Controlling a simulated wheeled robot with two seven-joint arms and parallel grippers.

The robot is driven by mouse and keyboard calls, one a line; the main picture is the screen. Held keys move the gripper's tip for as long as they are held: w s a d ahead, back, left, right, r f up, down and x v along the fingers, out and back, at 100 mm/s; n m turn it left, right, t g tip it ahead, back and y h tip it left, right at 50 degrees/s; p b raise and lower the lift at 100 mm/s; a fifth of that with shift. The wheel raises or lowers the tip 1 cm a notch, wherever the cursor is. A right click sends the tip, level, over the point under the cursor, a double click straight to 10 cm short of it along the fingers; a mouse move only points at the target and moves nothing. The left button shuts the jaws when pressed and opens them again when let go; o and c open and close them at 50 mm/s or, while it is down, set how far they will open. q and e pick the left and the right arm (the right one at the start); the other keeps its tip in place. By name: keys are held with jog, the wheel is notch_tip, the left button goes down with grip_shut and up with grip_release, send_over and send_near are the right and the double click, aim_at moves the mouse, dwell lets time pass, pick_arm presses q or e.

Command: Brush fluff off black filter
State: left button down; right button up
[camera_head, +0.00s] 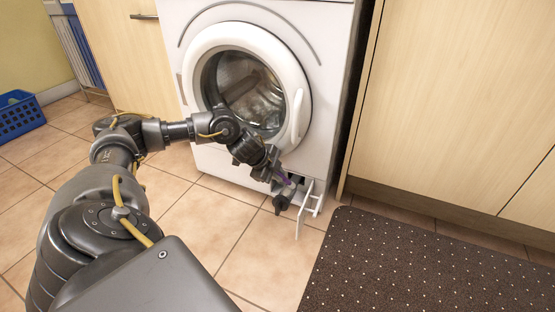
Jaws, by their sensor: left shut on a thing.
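The black filter (281,203) is small and dark in the view. It is at the lower right front of the white washing machine (205,155), beside an open white flap (305,209). My left gripper (282,186) reaches down to it from the left and is shut on it. A small purple patch (288,181) shows by the fingers; I cannot tell whether it is fluff or part of something else. The fingers and arm hide part of the filter and the opening (297,178) behind it. My right gripper is not in view. I see no brush that I can make out.
The machine's round door (302,115) is closed above my left gripper. A dark dotted mat (430,265) lies on the tiled floor at the right. Wooden cabinets (460,100) stand on the right. A blue basket (20,118) is at the far left. The tiles in front are clear.

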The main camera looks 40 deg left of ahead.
pick_arm(q)
jog(key=shift+f, duration=0.6)
dwell(0.3)
